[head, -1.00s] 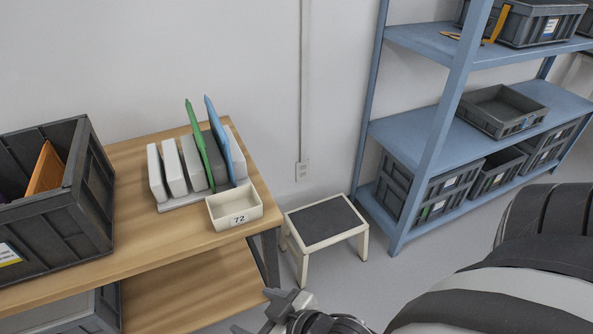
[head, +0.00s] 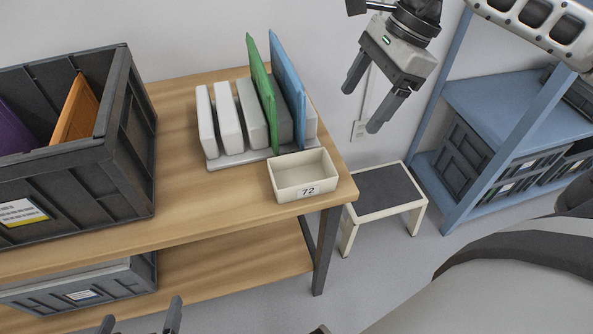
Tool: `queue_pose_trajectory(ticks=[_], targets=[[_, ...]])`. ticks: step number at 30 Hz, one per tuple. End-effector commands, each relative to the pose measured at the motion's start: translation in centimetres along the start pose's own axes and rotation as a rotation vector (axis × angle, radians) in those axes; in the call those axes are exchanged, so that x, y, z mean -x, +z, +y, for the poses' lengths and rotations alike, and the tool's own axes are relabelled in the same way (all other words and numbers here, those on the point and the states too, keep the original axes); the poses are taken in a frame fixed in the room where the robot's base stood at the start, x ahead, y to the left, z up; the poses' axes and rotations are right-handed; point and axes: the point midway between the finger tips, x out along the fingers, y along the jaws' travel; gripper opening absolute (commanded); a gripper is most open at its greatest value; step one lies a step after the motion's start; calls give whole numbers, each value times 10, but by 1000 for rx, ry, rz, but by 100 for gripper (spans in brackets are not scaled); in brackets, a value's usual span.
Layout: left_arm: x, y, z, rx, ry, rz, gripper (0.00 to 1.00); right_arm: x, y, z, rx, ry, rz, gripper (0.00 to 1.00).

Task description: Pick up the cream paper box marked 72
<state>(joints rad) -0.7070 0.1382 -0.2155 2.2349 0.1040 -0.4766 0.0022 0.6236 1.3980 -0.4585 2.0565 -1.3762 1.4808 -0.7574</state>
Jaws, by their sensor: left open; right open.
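The cream paper box (head: 289,192), marked 72 on its front, sits upright on the wooden table (head: 200,218) near its right front corner. It is open at the top and looks empty. My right gripper (head: 365,106) is open and empty, raised up and to the right of the box, apart from it, with its fingers pointing down. My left gripper (head: 140,318) shows only its two fingertips at the bottom edge. They are spread apart with nothing seen between them, in front of the table and away from the box.
A rack (head: 232,159) with grey slabs and green and blue boards (head: 287,85) stands just behind the box. A large grey crate (head: 90,185) fills the table's left. A step stool (head: 385,190) and blue shelving (head: 510,105) stand to the right.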

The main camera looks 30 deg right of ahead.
Motion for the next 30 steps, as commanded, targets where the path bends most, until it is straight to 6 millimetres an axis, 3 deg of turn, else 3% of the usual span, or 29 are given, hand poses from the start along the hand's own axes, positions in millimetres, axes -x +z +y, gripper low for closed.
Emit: queue_pose_trajectory(ticks=[12, 20, 30], targets=[[0, 3, 0, 0, 0, -3, 100, -85, 2, 1, -1, 6, -6, 76], [0, 2, 0, 0, 0, -2, 100, -104, 4, 1, -2, 5, -6, 76], [1, 0, 1, 2, 0, -3, 100, -148, 9, 0, -2, 4, -6, 76]])
